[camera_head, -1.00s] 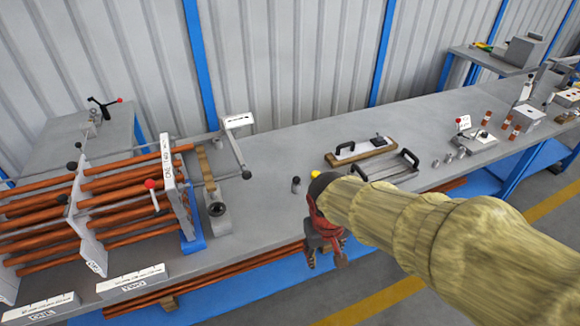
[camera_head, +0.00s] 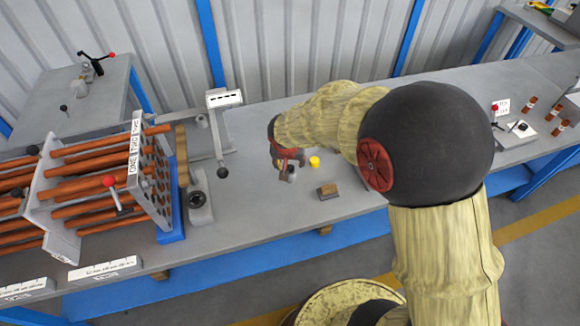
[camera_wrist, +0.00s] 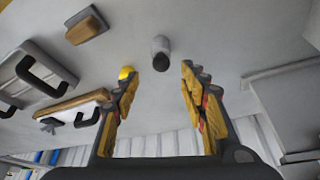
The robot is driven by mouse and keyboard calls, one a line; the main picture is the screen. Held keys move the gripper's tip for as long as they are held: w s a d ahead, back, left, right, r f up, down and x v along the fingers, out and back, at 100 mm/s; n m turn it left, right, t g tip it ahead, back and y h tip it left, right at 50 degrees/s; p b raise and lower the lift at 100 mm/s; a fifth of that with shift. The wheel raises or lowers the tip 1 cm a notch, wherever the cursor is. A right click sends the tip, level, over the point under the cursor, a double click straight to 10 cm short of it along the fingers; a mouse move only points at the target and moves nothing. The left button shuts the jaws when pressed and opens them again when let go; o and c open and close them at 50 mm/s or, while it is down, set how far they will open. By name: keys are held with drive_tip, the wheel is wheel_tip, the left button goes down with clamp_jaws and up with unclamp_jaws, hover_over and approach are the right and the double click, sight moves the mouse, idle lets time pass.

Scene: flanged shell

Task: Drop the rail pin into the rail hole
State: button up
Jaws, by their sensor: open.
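A short grey cylinder with a dark end (camera_wrist: 160,47), which looks like the rail pin, stands on the bench in the wrist view. It lies just beyond my fingertips, between their lines. My gripper (camera_wrist: 158,70) is open, with nothing between its fingers. In the head view my gripper (camera_head: 287,168) is low over the bench and mostly hides the pin. I cannot tell whether this opening is the rail hole.
A yellow-topped thing (camera_head: 314,161) stands close to the pin; it shows by my left finger (camera_wrist: 125,73). A small brown-topped block (camera_head: 328,191) lies nearer the bench edge. A metal rail frame with a white label (camera_head: 224,98) and orange tubes (camera_head: 90,188) are left.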

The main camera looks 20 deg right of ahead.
sight(290, 167)
drive_tip(key=b+x, duration=0.2)
drive_tip(key=x, duration=0.6)
drive_tip(key=shift+w+b, duration=0.15)
drive_tip(key=shift+b, duration=0.15)
drive_tip(key=shift+r, duration=0.1)
drive_tip(key=shift+c, duration=1.2)
clamp_jaws()
